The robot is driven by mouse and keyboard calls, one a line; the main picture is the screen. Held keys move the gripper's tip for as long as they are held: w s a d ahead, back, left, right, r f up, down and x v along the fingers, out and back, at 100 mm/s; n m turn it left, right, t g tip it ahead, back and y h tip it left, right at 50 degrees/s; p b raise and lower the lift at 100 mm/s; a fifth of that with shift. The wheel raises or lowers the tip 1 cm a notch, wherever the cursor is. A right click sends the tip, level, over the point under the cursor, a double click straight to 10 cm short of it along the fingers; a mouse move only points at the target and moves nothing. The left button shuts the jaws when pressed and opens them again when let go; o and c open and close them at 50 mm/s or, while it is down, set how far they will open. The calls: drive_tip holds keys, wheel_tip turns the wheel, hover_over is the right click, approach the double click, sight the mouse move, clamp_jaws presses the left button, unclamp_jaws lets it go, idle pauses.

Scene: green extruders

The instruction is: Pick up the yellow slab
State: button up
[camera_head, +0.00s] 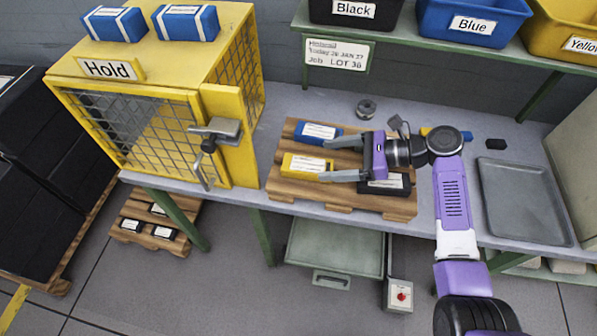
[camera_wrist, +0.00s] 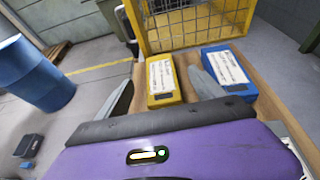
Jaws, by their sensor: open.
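The yellow slab (camera_head: 305,167) with a white label lies on the wooden pallet (camera_head: 283,188) on the bench, at its left front. My gripper (camera_head: 325,161) comes from the right, with its fingers spread and pointing left. In the head view one fingertip is near the blue slab (camera_head: 318,133) and the other is by the yellow slab's front side. In the wrist view the yellow slab (camera_wrist: 163,80) sits between the two fingers (camera_wrist: 165,92), with visible gaps on both sides. The far finger is close to the blue slab (camera_wrist: 228,70). Nothing is held.
A black slab (camera_head: 386,185) lies on the pallet under my gripper. The yellow mesh cage (camera_head: 158,95) marked Hold stands left of the pallet. A small metal spool (camera_head: 366,109) is behind. A grey tray (camera_head: 522,200) lies on the right. Bins stand on the shelf above.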

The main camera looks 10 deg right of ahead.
sight(298, 163)
drive_tip(key=shift+f+p+x, duration=0.1)
drive_tip(key=shift+p+x, duration=0.15)
drive_tip(key=shift+x, duration=1.85)
drive_tip(key=shift+f+p+x, duration=0.15)
drive_tip(key=shift+p+x, duration=0.05)
drive_tip(key=shift+x, duration=1.95)
drive_tip(key=shift+d, duration=0.1)
drive_tip(key=c, duration=1.6)
clamp_jaws()
drive_tip(key=shift+r, duration=0.15)
